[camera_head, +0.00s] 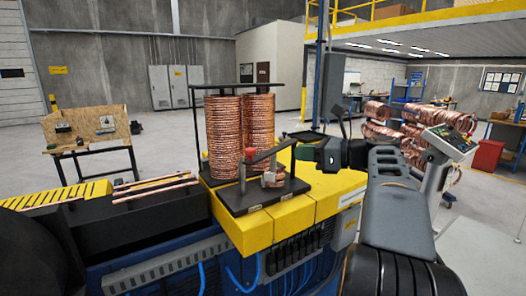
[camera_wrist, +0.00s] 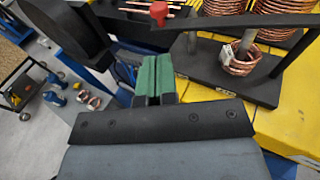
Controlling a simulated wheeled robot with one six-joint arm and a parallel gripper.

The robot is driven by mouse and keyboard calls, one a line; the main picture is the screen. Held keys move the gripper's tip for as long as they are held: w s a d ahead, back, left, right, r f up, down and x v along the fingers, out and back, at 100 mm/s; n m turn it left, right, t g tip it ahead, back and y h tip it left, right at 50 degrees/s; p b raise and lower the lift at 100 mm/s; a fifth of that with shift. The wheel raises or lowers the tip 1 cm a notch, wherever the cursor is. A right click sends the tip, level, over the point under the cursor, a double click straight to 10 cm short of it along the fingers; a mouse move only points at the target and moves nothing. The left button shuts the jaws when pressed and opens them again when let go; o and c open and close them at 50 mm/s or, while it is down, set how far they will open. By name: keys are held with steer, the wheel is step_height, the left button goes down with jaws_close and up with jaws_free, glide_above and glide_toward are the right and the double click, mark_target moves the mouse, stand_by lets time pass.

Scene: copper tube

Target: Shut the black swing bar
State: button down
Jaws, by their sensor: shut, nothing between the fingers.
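The black swing bar (camera_head: 272,152) reaches across the front of the black base, with a red knob (camera_head: 249,153) at its left end. In the wrist view the bar (camera_wrist: 235,21) runs across the top right, its red knob (camera_wrist: 158,13) at the near-left end. Its exact angle to the base is hard to tell. My gripper (camera_head: 304,152) is to the right of the bar in the head view. In the wrist view its green fingertips (camera_wrist: 155,62) are together and empty, apart from the knob and pointing towards it.
Two tall copper coil stacks (camera_head: 222,135) stand behind the bar on the black base (camera_head: 238,200). A small copper coil (camera_wrist: 240,62) sits around a post under the bar. The yellow table top (camera_head: 285,220) is clear in front. Copper rods (camera_head: 150,187) lie at left.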

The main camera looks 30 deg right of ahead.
steer(key=p+x, duration=0.2)
steer(key=x, duration=0.9)
steer(key=shift+w+a, duration=0.2)
steer(key=shift+w, duration=0.05)
steer(key=shift+f, duration=0.1)
